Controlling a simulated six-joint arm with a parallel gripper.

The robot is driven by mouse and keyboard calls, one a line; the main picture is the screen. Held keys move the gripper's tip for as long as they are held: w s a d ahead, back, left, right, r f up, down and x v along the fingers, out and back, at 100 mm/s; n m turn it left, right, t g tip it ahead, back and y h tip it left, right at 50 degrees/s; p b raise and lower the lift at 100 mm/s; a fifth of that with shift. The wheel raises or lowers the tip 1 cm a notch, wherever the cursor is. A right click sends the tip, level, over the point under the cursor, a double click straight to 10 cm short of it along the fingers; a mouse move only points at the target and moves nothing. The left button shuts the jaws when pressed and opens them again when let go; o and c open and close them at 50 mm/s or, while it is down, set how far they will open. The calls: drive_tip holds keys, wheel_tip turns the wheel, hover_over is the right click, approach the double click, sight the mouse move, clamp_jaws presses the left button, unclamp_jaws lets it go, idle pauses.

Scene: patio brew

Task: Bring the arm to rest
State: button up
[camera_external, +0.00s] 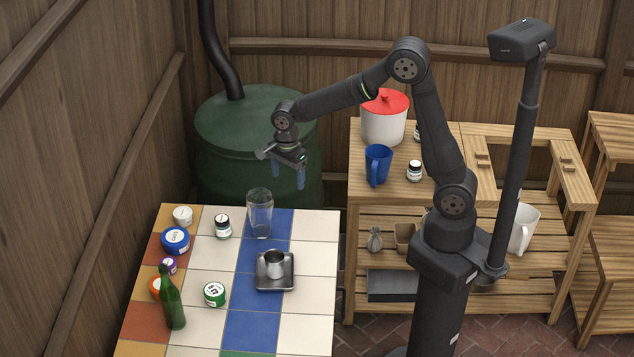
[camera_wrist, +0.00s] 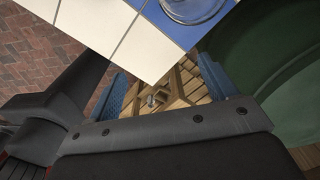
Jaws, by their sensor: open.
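The fingers are apart and hold nothing. In the wrist view my gripper (camera_wrist: 165,95) shows one blue finger on each side with empty space between. A clear glass (camera_external: 260,213) stands upright on the blue tiles to the lower left of the gripper, apart from it. Part of the glass also shows at the top of the wrist view (camera_wrist: 195,8).
The tiled table (camera_external: 312,225) holds a metal cup on a square base (camera_external: 275,270), a green bottle (camera_external: 173,303) and several small jars. A dark green barrel (camera_external: 225,125) stands behind. A wooden bench (camera_external: 440,190) holds a red-lidded pot (camera_external: 383,125) and a blue mug (camera_external: 377,165).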

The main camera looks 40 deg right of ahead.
drive_tip(key=s+d+m, duration=0.1)
drive_tip(key=s+d, duration=0.2)
drive_tip(key=d, duration=0.8)
drive_tip(key=shift+s+d+f, duration=0.25)
drive_tip(key=shift+s+f, duration=0.1)
drive_tip(key=shift+s, duration=0.05)
drive_tip(key=shift+o, duration=0.4)
